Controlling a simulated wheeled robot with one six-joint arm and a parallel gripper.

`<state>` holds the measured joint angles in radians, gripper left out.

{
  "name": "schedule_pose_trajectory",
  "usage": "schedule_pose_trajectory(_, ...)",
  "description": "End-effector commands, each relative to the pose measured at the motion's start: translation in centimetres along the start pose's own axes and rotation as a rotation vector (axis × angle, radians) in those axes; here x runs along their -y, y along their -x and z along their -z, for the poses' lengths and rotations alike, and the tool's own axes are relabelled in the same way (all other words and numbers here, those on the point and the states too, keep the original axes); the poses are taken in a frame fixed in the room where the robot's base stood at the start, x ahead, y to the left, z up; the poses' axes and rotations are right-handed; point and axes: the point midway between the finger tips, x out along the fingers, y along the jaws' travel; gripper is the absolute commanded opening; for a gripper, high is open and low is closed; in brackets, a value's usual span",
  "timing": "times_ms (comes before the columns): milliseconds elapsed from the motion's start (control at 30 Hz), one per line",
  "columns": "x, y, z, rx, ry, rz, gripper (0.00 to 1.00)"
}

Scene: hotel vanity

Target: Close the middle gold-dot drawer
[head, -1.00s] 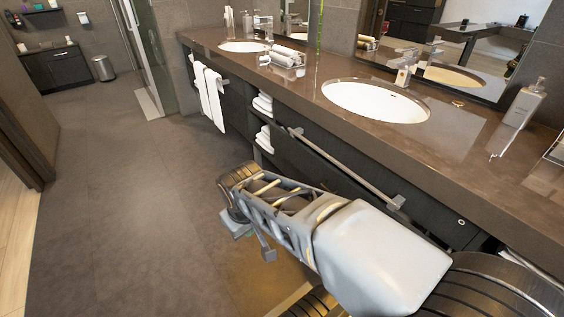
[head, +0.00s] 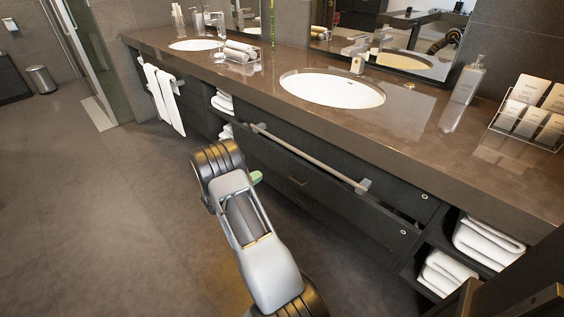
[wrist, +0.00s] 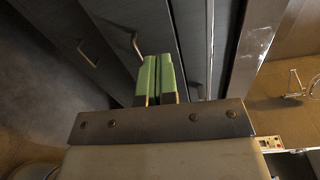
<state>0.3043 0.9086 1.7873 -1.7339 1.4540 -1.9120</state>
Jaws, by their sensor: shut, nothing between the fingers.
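The drawer (head: 345,203) below the near sink has a dark front with a small handle (head: 298,181). It stands out a little from the vanity, with a dark gap along its top right edge. Small round light dots (head: 403,232) show at the right end of the fronts; I cannot tell their colour well. My gripper (head: 256,177) is mostly hidden behind my arm, with a green fingertip showing near the drawer fronts. In the wrist view its green fingers (wrist: 158,75) are together and empty, over dark drawer fronts with a handle (wrist: 136,46). Contact cannot be told.
A metal towel bar (head: 310,157) runs along the vanity front above the drawer. Open shelves with white towels (head: 440,270) are at the right. White towels (head: 163,97) hang at the left. The floor (head: 90,210) at the left is clear.

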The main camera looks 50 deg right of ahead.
Motion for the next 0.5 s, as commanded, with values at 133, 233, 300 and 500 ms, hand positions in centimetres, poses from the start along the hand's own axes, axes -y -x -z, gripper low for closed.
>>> schedule_pose_trajectory(133,-1.1,-1.0,-0.4,0.03,0.085,0.03,0.0)
schedule_pose_trajectory(233,-1.3,-2.2,-0.5,0.035,0.101,0.036,0.0)
schedule_pose_trajectory(300,-1.2,-3.3,-0.5,0.034,0.101,0.036,0.0)
schedule_pose_trajectory(500,-1.2,-7.2,-0.6,0.033,0.099,0.035,0.0)
